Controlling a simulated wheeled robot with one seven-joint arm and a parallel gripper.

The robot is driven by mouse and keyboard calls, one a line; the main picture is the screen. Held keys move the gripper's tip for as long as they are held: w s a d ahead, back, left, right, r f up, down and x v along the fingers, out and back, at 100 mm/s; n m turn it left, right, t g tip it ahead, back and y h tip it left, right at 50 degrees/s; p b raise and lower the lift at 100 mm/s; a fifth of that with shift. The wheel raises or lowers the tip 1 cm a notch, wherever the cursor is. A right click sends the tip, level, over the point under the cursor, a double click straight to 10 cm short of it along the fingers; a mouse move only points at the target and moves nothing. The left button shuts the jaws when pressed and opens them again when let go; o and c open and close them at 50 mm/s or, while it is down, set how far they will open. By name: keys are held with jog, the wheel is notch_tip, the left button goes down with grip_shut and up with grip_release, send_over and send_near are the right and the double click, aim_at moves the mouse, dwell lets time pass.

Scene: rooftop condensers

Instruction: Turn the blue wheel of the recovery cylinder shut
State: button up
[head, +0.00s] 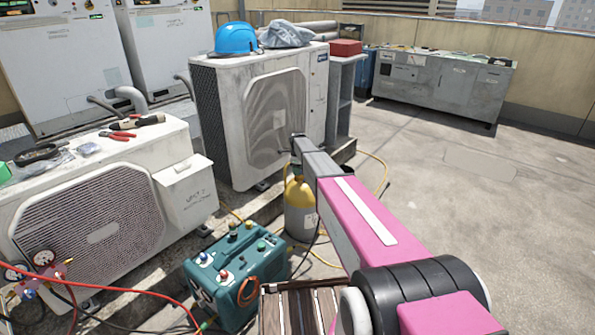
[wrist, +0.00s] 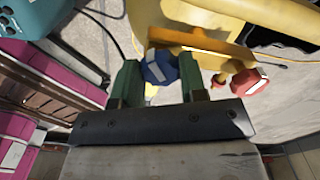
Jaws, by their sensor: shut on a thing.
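The recovery cylinder (head: 300,212) stands on the roof floor at the middle of the head view, grey below with a yellow top, partly hidden by my arm. In the wrist view its yellow top (wrist: 195,15) fills the upper middle. The blue wheel (wrist: 161,68) sits between the two green fingers of my gripper (wrist: 160,82), which is shut on it. A white mark shows on the wheel's face. A red wheel (wrist: 248,80) is just right of my right finger, apart from it. In the head view the blue wheel is hidden.
A teal recovery machine (head: 235,275) stands left of the cylinder, with hoses on the floor. A wooden slatted crate (head: 300,308) is in front. Condenser units (head: 250,120) stand behind and left. Yellow hose (head: 383,172) runs behind the cylinder. The floor at right is open.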

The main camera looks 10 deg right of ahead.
jog(key=m, duration=0.7)
dwell(0.6)
jog(key=o, duration=0.9)
jog(key=shift+o, duration=0.2)
jog(key=shift+r, duration=0.1)
notch_tip(320, 180, up, 11)
